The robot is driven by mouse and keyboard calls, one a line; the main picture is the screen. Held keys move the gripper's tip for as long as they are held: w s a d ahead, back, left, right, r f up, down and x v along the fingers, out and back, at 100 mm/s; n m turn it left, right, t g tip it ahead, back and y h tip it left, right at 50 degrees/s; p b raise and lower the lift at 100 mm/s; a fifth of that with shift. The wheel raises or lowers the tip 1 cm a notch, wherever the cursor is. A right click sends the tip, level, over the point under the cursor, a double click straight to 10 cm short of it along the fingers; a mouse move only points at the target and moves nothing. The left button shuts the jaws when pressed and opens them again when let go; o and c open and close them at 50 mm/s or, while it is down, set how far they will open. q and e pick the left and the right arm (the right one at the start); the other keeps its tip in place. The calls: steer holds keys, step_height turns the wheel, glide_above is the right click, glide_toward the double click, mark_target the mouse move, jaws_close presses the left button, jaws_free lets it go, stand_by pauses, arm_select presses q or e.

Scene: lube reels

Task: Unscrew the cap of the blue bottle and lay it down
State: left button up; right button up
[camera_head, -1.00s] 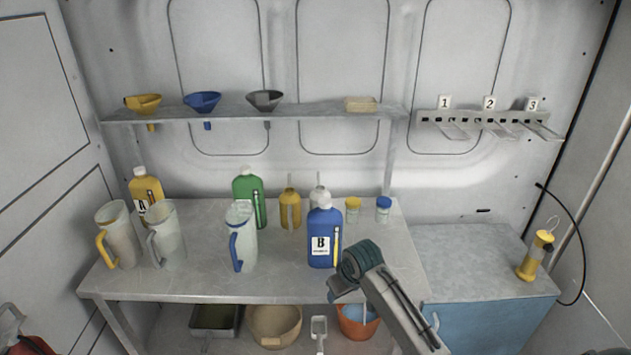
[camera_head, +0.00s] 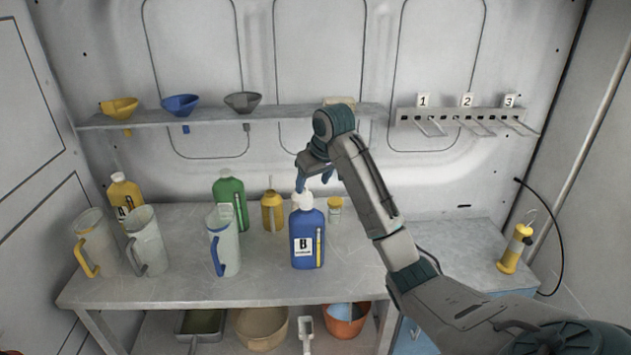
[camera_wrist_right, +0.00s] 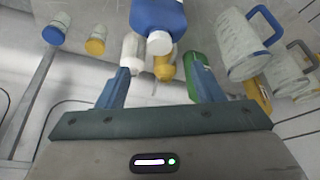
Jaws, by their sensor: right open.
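The blue bottle (camera_head: 307,243), labelled B with a yellow stripe, stands upright near the table's front right. Its white cap (camera_head: 302,200) is on top. The bottle (camera_wrist_right: 158,14) and its cap (camera_wrist_right: 159,43) also show in the right wrist view, at the top centre. My right gripper (camera_head: 314,180) is open and empty, just above the cap and pointing down. In the right wrist view, the cap appears between and beyond the two blue fingers of the gripper (camera_wrist_right: 165,84), apart from them. My left gripper is out of view.
A green bottle (camera_head: 229,198), a yellow oil can (camera_head: 272,212) and a clear jug (camera_head: 224,245) stand left of the blue bottle. A yellow-lidded jar (camera_head: 335,209) stands behind it. The wall shelf (camera_head: 215,115) runs above. The table (camera_head: 180,285) is bare along its front.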

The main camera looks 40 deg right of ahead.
mark_target(307, 202)
steer(key=p+x, duration=0.2)
steer(key=x, duration=0.4)
steer(key=shift+f+p, duration=0.3)
steer(key=shift+p, duration=0.1)
steer(key=shift+w+f, duration=0.3)
steer(key=shift+f, duration=0.25)
steer(key=c, duration=1.1)
steer(key=shift+o, duration=0.2)
steer(key=n, duration=0.1)
steer(key=n+y, duration=0.1)
steer(key=shift+d+n, duration=0.25)
steer(key=shift+n, duration=0.15)
steer(key=shift+n+y, duration=0.5)
steer(key=shift+n, duration=0.7)
steer(key=shift+d+n+g+y, duration=0.1)
steer(key=shift+n+g+y, duration=0.35)
steer(key=shift+n, duration=0.65)
steer(key=shift+w+n+g+y, duration=0.1)
steer(key=shift+n+g+y, duration=0.25)
steer(key=shift+n, duration=1.05)
